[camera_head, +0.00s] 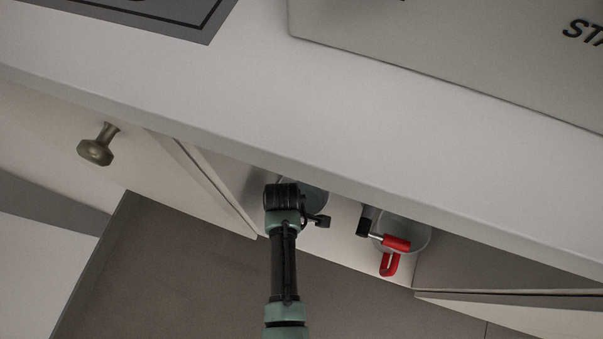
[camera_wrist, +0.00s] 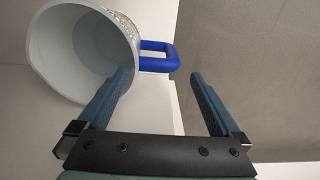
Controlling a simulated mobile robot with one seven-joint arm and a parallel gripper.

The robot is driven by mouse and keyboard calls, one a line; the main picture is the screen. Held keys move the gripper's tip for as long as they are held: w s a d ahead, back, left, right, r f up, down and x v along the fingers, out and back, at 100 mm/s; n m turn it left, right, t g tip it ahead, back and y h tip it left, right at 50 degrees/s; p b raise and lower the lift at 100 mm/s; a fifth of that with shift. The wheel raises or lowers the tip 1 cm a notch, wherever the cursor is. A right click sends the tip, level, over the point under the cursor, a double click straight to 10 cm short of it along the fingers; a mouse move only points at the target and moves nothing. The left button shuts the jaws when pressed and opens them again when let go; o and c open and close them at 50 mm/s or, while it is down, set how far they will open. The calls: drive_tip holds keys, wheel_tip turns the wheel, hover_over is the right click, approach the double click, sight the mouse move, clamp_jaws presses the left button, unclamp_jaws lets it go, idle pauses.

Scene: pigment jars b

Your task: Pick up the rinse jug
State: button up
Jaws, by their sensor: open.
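My gripper (camera_wrist: 160,77) is open and empty. The blue handle is just beyond the fingertips, between them in the picture, and the left finger overlaps the jug's edge. In the head view, my arm reaches into the space under the counter edge. A grey round thing (camera_head: 315,197) shows partly behind my wrist there; my fingers are hidden.
A grey vessel with a red handle (camera_head: 390,262) stands to the right of my wrist under the counter edge. The white counter (camera_head: 240,90) overhangs both. A cabinet front with a knob (camera_head: 97,147) is at left. A large pale box (camera_head: 440,45) sits on the counter.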

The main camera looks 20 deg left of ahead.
drive_tip(key=f+b, duration=0.2)
drive_tip(key=f, duration=0.1)
drive_tip(key=f+b, duration=0.1)
drive_tip(key=f, duration=0.1)
drive_tip(key=shift+d+f+b, duration=0.15)
drive_tip(key=shift+d+b, duration=0.15)
drive_tip(key=shift+b, duration=0.1)
drive_tip(key=shift+c, duration=0.2)
clamp_jaws()
